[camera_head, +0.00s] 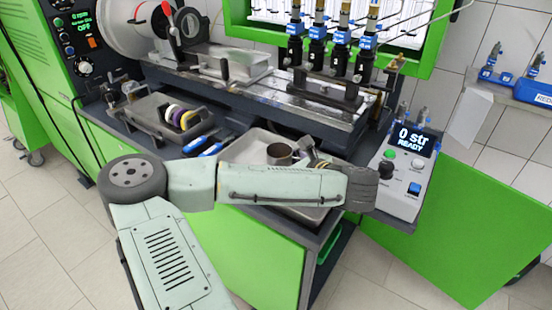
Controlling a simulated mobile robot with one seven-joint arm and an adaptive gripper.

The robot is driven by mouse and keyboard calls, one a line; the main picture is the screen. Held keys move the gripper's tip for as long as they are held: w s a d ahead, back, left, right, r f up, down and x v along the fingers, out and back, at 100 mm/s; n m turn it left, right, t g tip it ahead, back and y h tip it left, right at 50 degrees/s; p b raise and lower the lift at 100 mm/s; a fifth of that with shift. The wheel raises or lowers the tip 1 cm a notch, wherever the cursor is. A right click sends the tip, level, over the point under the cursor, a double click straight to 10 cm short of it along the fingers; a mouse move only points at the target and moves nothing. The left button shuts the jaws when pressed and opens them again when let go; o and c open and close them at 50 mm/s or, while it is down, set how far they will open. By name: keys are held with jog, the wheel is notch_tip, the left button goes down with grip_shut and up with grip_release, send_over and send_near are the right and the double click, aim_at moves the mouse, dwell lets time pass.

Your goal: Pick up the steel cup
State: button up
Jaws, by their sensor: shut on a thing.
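My arm runs across the front of the tray to a dark joint at the tray's right. Small metal and brownish parts show just right of the cup, too small to identify.
A control box (405,170) reading "0 str READY" stands right of the tray. Behind is a rail bench with several black and blue valves (316,48). A grey holder with coloured rings (182,117) and blue-handled tools (203,147) lie left.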

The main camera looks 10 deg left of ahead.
jog(key=shift+s+d+r+b, duration=0.1)
jog(key=shift+s+d, duration=0.25)
jog(key=shift+d, duration=0.25)
jog(key=shift+s+d+r+b, duration=0.1)
jog(key=shift+s+d+b, duration=0.05)
jog(key=shift+s+d, duration=0.35)
jog(key=shift+s+d+b, duration=0.1)
jog(key=shift+s+d, duration=0.15)
jog(key=shift+d, duration=0.4)
jog(key=shift+d+r, duration=0.1)
dwell(0.7)
